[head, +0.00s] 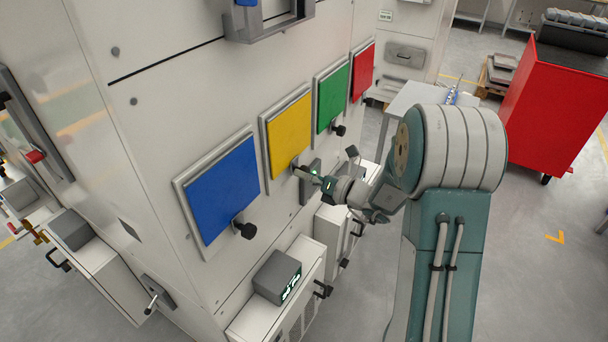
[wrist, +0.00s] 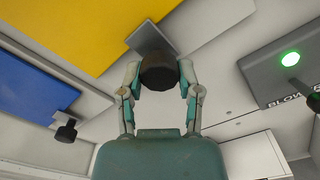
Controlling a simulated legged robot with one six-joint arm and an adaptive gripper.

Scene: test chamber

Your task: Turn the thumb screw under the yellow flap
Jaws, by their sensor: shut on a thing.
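The yellow flap (head: 289,131) is on the cabinet's upright face, between the blue and green flaps; it also fills the upper left of the wrist view (wrist: 90,30). Its black thumb screw (wrist: 159,72) sits below the flap's lower edge, in front of a grey tab. My gripper (wrist: 159,85) has one finger on each side of the screw and is shut on it. In the head view my gripper (head: 306,173) reaches the bottom edge of the yellow flap from the right, and the screw is mostly hidden there.
The blue flap (head: 224,190) with its black screw (head: 244,230) is left; the green flap (head: 333,96) and red flap (head: 362,72) are right. A grey box with a lit green button (wrist: 290,60) is close to my gripper's right. A red cart (head: 555,105) stands further right.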

